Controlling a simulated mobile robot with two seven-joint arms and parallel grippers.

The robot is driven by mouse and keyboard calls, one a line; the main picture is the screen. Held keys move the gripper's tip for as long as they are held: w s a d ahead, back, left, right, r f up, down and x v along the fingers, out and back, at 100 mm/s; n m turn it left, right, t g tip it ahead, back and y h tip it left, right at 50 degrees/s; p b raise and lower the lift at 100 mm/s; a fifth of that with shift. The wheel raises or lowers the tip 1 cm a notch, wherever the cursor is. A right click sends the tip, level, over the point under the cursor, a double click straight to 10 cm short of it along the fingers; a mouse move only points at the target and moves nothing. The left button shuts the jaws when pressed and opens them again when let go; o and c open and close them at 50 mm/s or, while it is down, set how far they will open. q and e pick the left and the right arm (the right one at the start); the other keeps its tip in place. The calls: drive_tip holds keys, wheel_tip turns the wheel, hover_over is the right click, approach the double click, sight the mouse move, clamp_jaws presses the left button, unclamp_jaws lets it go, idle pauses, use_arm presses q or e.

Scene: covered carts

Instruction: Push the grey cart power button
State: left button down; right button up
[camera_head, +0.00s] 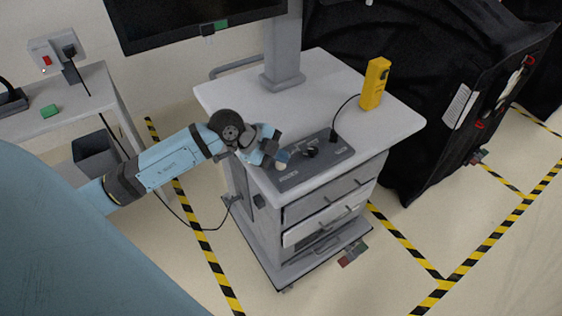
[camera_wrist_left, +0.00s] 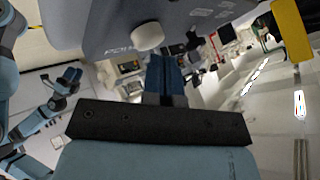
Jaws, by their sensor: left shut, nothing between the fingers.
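The grey cart (camera_head: 240,95) stands in the middle of the head view. A dark grey control panel (camera_head: 318,170) lies along its front edge. A round white button (camera_head: 281,166) sits at the panel's left end. It shows larger in the left wrist view (camera_wrist_left: 147,36), beside partly readable lettering. My left gripper (camera_head: 282,156) is shut and empty, right by the button. In the left wrist view its blue fingertips (camera_wrist_left: 165,62) are just below and right of the button; I cannot tell whether they touch. A second arm's gripper (camera_wrist_left: 68,78), apparently my right, shows small at left.
A yellow handheld device (camera_head: 375,84) stands on the cart top, with a black cable to the panel. A monitor post (camera_head: 284,45) rises behind. Black-covered carts (camera_head: 420,100) stand at right. A side table (camera_head: 75,105) is at left.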

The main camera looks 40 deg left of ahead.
use_arm(q)
drive_tip(key=shift+f, duration=0.5)
idle(0.4)
drive_tip(key=shift+r, duration=0.1)
drive_tip(key=shift+r+p, duration=0.35)
drive_tip(key=shift+p, duration=0.6)
drive_tip(key=shift+r, duration=0.1)
